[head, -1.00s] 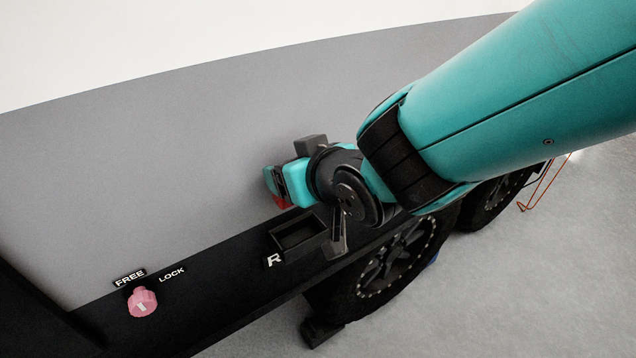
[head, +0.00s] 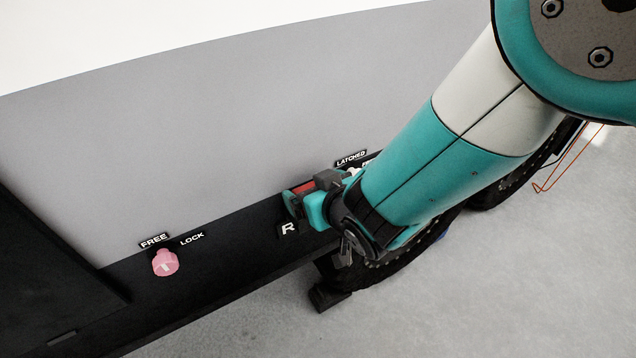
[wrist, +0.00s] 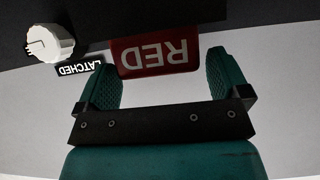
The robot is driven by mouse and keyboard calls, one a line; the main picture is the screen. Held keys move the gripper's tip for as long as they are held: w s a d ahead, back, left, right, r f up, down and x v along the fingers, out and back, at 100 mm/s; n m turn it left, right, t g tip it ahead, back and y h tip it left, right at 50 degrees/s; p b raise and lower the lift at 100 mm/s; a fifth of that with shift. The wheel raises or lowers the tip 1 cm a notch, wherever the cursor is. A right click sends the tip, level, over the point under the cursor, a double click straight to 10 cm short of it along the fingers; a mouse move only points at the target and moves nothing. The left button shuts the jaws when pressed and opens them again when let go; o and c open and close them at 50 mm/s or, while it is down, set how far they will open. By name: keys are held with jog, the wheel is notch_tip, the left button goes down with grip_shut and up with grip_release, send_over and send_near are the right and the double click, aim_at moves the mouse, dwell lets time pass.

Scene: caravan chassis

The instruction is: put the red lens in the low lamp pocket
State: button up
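The red lens (wrist: 155,57), a flat block lettered RED, lies between the two teal fingers of my gripper (wrist: 163,80) in the wrist view. Its left edge is partly covered by one finger; a thin gap seems to show at the right. In the head view a strip of the red lens (head: 303,188) shows between the fingers of my gripper (head: 305,203). The lamp pocket by that label is hidden behind my gripper and wrist.
A pink knob (head: 165,262) with FREE and LOCK labels sits on the black rail (head: 220,268) at left. A white knob (wrist: 50,43) and a LATCHED label (head: 351,158) are close to my gripper. The grey wall (head: 200,150) rises behind. A wheel is below my wrist.

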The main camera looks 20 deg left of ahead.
jog(key=s+d+r+m+g+h+b, duration=0.1)
jog(key=s+d+r+g, duration=0.1)
jog(key=s+d+r, duration=0.3)
jog(key=s+d+r+m+g+h+b, duration=0.1)
jog(key=s+d+r, duration=0.4)
jog(key=d, duration=0.9)
jog(key=s+d+r+g+h+b, duration=0.1)
jog(key=s+d+r+g+h, duration=0.2)
jog(key=d, duration=0.7)
jog(key=shift+s+d+r+m+g, duration=0.15)
jog(key=shift+s+r+m+g, duration=0.25)
jog(key=shift+s+r+g, duration=0.7)
jog(key=shift+r, duration=0.1)
